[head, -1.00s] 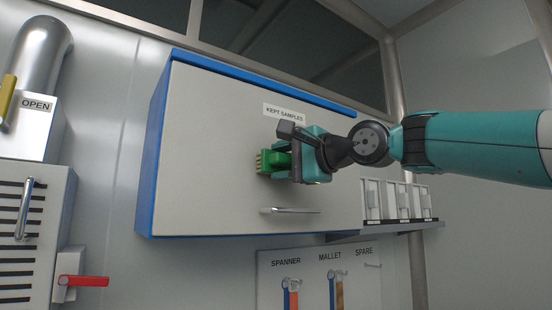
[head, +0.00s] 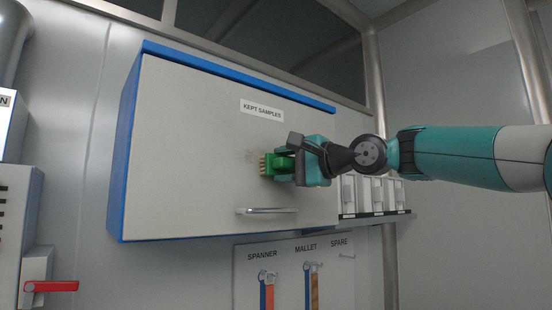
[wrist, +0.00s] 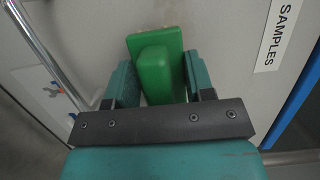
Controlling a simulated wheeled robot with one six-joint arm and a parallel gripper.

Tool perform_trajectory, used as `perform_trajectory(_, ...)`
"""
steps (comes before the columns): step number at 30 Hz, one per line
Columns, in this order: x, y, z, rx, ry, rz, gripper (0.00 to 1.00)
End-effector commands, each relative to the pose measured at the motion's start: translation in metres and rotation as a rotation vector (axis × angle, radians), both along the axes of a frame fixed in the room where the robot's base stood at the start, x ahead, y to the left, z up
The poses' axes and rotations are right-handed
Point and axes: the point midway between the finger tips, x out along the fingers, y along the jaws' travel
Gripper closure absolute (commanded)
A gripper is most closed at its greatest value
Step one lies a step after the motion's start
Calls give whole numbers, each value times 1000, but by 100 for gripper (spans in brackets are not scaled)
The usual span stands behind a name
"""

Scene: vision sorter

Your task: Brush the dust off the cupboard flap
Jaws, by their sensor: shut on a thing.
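The cupboard flap (head: 190,150) is a pale grey panel in a blue frame, shut, with a bar handle (head: 266,210) low down and a KEPT SAMPLES label (head: 262,110). A faint dark dust smudge (head: 246,156) shows on it, just left of the brush in the head view. My gripper (head: 292,165) is shut on the green brush (head: 277,164), whose pale bristles point left toward the flap. In the wrist view the green brush (wrist: 157,70) sits between both fingers, in front of the flap. Whether the bristles touch the flap I cannot tell.
Below the cupboard a panel holds a spanner (head: 267,290) and a mallet (head: 314,287). A shelf with several white holders (head: 377,192) stands at the right behind my arm. A red lever (head: 50,287) is at the lower left.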

Motion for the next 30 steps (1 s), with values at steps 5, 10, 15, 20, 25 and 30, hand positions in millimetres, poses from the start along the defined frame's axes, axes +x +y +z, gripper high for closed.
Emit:
perform_trajectory(5,3,-5,0,0,0,0,70)
perform_trajectory(10,11,-16,2,-1,1,-2,70)
perform_trajectory(15,19,-28,2,0,1,-1,70)
perform_trajectory(20,22,-32,1,0,0,0,70)
perform_trajectory(25,21,-28,0,0,-1,2,70)
perform_trajectory(30,13,-18,-1,0,-1,4,70)
